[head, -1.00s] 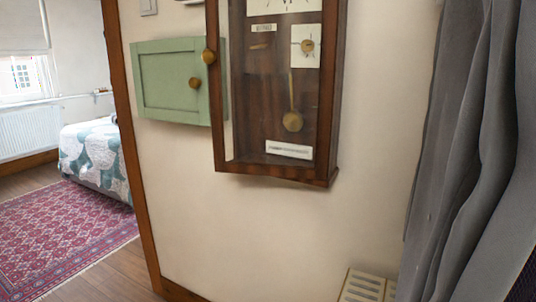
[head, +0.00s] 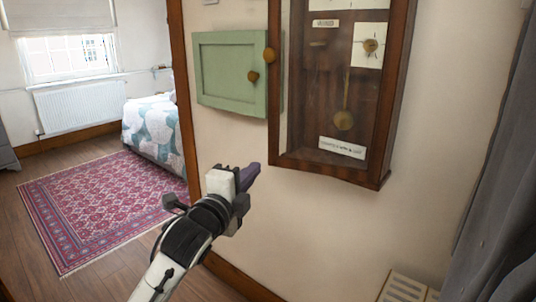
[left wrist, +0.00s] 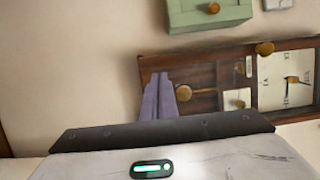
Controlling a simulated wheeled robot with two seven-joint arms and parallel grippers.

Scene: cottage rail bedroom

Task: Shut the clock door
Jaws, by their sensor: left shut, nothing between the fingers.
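The wall clock (head: 394,100) is a dark brown wooden case with a glazed door (head: 276,120) on its front. A round brass-coloured knob (head: 269,54) sits on the door's left stile. A strip of pale wall shows through the left of the glass, so the door appears ajar, its left edge off the case. My left gripper (head: 252,176), with purple fingers, is shut and empty, below and left of the door's lower left corner. In the left wrist view its fingers (left wrist: 160,98) overlap the clock's end; I cannot tell whether they touch. The knob also shows there (left wrist: 264,48).
A green wall cabinet (head: 228,82) with a round knob hangs left of the clock. A grey curtain (head: 500,200) hangs at the right, and a pale slotted box (head: 405,288) is low beside it. The wall below the clock is clear.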

